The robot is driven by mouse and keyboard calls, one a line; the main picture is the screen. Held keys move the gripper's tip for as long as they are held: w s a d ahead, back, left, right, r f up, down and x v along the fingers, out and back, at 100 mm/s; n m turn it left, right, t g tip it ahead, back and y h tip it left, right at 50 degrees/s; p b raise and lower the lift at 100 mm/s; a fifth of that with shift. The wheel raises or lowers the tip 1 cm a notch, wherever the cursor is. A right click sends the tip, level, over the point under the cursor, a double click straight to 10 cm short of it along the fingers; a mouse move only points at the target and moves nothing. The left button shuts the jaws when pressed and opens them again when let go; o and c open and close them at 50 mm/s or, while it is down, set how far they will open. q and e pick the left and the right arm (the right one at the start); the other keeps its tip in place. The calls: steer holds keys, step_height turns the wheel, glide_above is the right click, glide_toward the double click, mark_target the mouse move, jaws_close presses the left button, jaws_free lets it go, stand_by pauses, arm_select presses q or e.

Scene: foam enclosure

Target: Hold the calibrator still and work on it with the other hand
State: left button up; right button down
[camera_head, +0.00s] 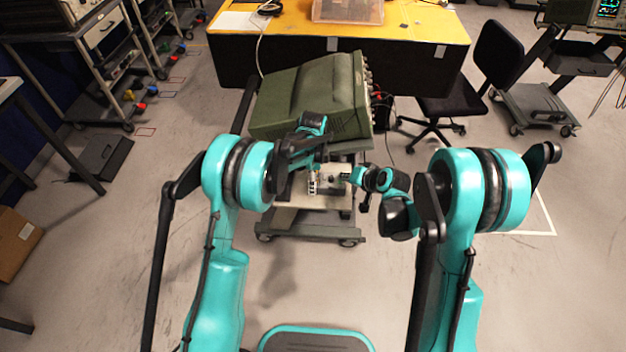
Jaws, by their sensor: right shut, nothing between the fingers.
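A small light-coloured box with dark knobs on its face, which looks like the calibrator (333,186), sits on the pale lower shelf of a cart in the middle of the head view. My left arm comes in over it from the upper left. My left gripper (312,181) is at the box's left side; its fingers are too small to tell whether they grip it. My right gripper (347,177) is shut and empty, at the box's right side. I cannot tell whether it touches the box.
A large green instrument (310,95) rests tilted on the cart (310,232) just above the box. Behind it stands a yellow-topped table (410,25). A black chair (455,100) is to the right. Shelving stands at the left. Floor beside the cart is clear.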

mark_target(344, 184)
steer(key=shift+f, duration=0.15)
stand_by(0.4)
steer(key=shift+f, duration=0.45)
stand_by(0.5)
steer(key=shift+r, duration=0.55)
steer(key=shift+r, duration=3)
